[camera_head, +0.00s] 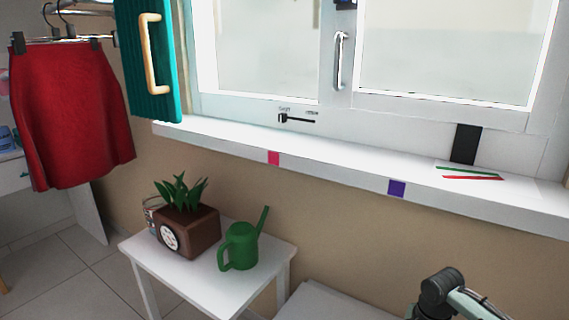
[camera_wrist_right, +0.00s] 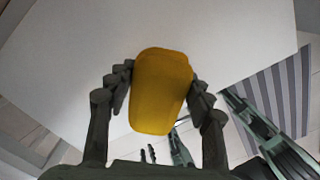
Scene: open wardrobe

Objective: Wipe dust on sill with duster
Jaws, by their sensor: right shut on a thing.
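The white window sill (camera_head: 335,163) runs across the head view below the window. A pink square (camera_head: 274,158) and a purple square (camera_head: 397,188) mark its front edge. I cannot make out dust on it. In the right wrist view my right gripper (camera_wrist_right: 160,85) is shut on a yellow rounded block (camera_wrist_right: 160,95), which looks like the duster, held between its fingers. A pale flat surface (camera_wrist_right: 230,30) lies behind the block. The right gripper is outside the head view. My left gripper is in neither view.
Thin green and red sticks (camera_head: 470,176) lie on the sill at right. A white side table (camera_head: 187,275) holds a potted plant (camera_head: 190,230) and a green watering can (camera_head: 240,247). A teal shutter (camera_head: 143,75) stands open at left, beside a hanging red skirt (camera_head: 72,110).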

